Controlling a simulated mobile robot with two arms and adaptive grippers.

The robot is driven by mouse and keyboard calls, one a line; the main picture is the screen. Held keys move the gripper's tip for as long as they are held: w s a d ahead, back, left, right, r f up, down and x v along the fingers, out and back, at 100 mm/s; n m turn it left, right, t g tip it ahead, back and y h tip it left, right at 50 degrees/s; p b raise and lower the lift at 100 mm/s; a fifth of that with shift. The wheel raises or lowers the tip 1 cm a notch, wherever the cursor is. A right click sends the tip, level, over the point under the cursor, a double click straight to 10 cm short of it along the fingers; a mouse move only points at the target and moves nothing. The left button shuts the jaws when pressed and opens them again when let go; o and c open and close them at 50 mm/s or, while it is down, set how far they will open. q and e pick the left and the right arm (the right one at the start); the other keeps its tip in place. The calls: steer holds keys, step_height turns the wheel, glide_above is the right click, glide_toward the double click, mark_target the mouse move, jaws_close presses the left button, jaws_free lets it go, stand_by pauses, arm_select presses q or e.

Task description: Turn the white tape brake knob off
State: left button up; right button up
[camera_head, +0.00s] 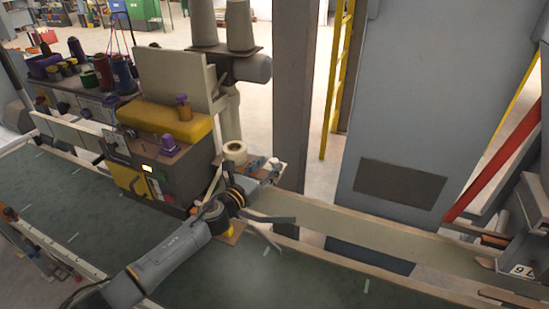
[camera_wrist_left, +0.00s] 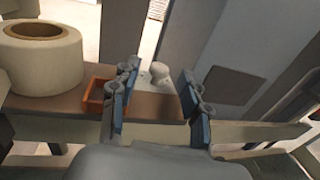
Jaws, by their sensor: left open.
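A small white knob (camera_wrist_left: 158,70) shows in the left wrist view, beyond and between the two fingers of my left gripper (camera_wrist_left: 158,82). The fingers are open, one on each side of it in the picture; I cannot tell whether either touches it. In the head view my left gripper (camera_head: 266,169) reaches over the small shelf beside the white tape roll (camera_head: 235,151). The knob cannot be made out there. The tape roll also shows at the left of the wrist view (camera_wrist_left: 42,66). My right gripper is not in view.
An orange open frame (camera_wrist_left: 94,94) lies on the brown shelf (camera_wrist_left: 60,105) near the left finger. The yellow and grey machine (camera_head: 165,165) stands left of my gripper. A grey cabinet (camera_head: 420,100) stands behind to the right. The green conveyor belt (camera_head: 320,280) runs in front.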

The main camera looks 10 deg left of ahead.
mark_target(272, 162)
arm_select(q)
steer(key=x, duration=0.2)
steer(key=shift+w+d, duration=0.1)
steer(key=shift+w, duration=0.2)
steer(key=shift+w+d, duration=0.15)
steer(key=shift+w, duration=0.15)
steer(key=shift+w+d, duration=0.15)
steer(key=shift+w, duration=0.15)
jaws_close()
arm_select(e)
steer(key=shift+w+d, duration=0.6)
